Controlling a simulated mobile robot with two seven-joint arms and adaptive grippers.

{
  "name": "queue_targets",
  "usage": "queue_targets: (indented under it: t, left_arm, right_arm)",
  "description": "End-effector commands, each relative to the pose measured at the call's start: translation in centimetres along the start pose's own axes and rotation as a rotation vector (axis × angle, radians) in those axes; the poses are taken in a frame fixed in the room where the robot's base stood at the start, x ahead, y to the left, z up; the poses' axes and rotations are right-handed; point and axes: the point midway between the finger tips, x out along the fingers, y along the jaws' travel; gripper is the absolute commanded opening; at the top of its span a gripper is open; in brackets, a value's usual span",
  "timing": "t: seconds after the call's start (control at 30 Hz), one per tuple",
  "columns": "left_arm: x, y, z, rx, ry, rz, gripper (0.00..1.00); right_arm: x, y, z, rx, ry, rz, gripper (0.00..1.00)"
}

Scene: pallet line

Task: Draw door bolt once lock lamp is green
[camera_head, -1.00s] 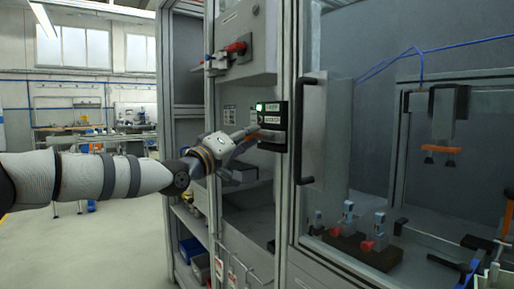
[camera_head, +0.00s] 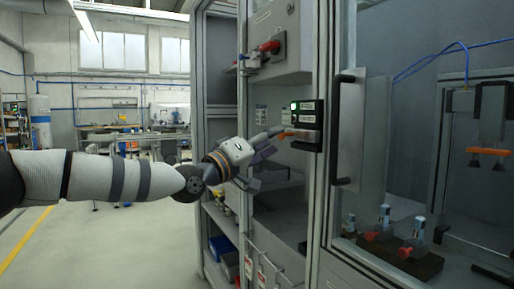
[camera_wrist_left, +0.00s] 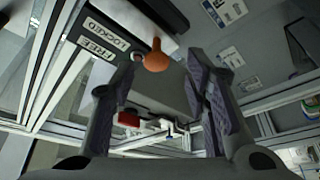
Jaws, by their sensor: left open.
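The door lock is a dark box (camera_head: 307,125) on the frame beside the cabinet door, with a lit green lamp (camera_head: 295,106). An orange bolt knob (camera_head: 291,134) sticks out to its left; it also shows in the left wrist view (camera_wrist_left: 156,57), near the LOCKED and FREE labels (camera_wrist_left: 101,35). My left gripper (camera_head: 268,145) is just left of the knob. In the left wrist view its open fingers (camera_wrist_left: 160,72) spread either side of the knob in the picture, with no grip on it; whether they touch it is unclear. My right gripper is not in view.
A black vertical door handle (camera_head: 341,130) stands right of the lock. A red rotary switch (camera_head: 270,47) sits on the panel above. Behind the glass are red-and-blue fixtures (camera_head: 415,238) on a dark block. Open floor (camera_head: 120,240) lies to the left.

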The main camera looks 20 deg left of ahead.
Motion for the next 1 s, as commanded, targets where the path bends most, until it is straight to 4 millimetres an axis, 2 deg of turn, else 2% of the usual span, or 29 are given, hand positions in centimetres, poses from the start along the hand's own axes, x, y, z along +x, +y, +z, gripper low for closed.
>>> queue_targets:
  t: [0.1, 0.3, 0.43, 0.83, 0.87, 0.93, 0.97, 1.0]
  left_arm:
    - [-3.4, 0.0, -0.2, -0.003, 0.004, 0.001, 0.42]
    - [-7.0, 0.0, -0.1, -0.002, 0.004, 0.0, 0.42]
    - [-7.8, 0.0, -0.1, -0.001, 0.002, 0.0, 0.42]
    - [-7.7, -0.1, 0.1, -0.001, -0.002, -0.002, 0.42]
    - [-7.7, -0.2, 0.6, -0.002, -0.01, -0.006, 0.42]
    - [-7.7, -1.1, 3.2, -0.009, -0.062, -0.035, 0.42]
    - [-7.8, -1.8, 5.0, -0.015, -0.097, -0.057, 0.42]
    - [-8.2, -2.9, 8.1, -0.025, -0.157, -0.094, 0.42]
  right_arm:
    - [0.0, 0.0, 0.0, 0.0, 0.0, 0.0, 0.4]
    - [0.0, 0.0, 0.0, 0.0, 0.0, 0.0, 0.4]
    - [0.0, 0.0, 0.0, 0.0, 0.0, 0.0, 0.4]
    - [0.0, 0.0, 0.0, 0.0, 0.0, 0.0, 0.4]
    - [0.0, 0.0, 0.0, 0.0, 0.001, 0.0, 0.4]
    - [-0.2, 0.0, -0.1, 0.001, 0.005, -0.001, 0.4]
    - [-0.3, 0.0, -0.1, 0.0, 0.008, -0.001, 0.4]
    - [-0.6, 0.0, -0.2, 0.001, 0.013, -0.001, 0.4]
